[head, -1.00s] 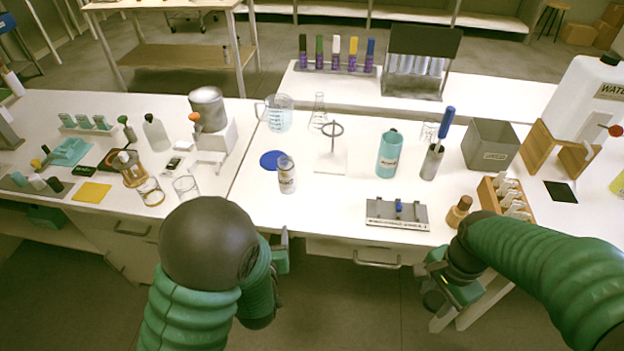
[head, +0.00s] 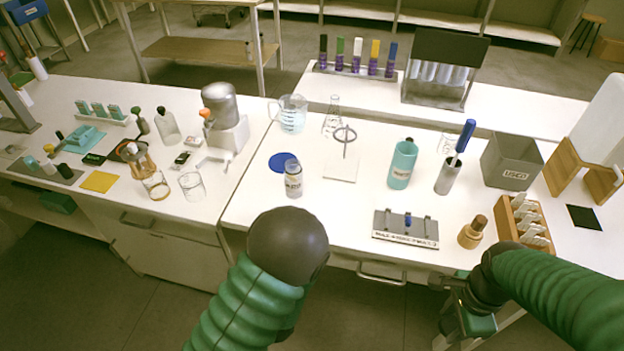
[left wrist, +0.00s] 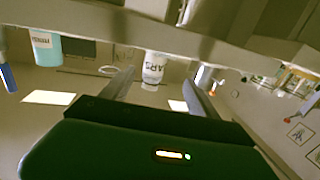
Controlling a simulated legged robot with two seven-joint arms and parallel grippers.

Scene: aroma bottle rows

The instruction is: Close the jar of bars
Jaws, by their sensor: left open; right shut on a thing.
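The jar of bars (head: 293,182) is a small clear jar with a white label, upright on the white bench in the head view. It also shows between my fingers in the left wrist view (left wrist: 155,66), some way beyond them. A flat blue disc (head: 283,162), perhaps its lid, lies on the bench just behind and left of the jar. My left gripper (left wrist: 160,82) is open and empty, and in the head view my arm hides it. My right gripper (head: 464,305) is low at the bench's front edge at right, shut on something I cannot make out.
A metal rack (head: 405,229) and a cork-topped bottle (head: 473,232) stand near the front edge at right. A ring stand (head: 342,165) and a teal bottle (head: 402,165) stand right of the jar. The bench in front of the jar is clear.

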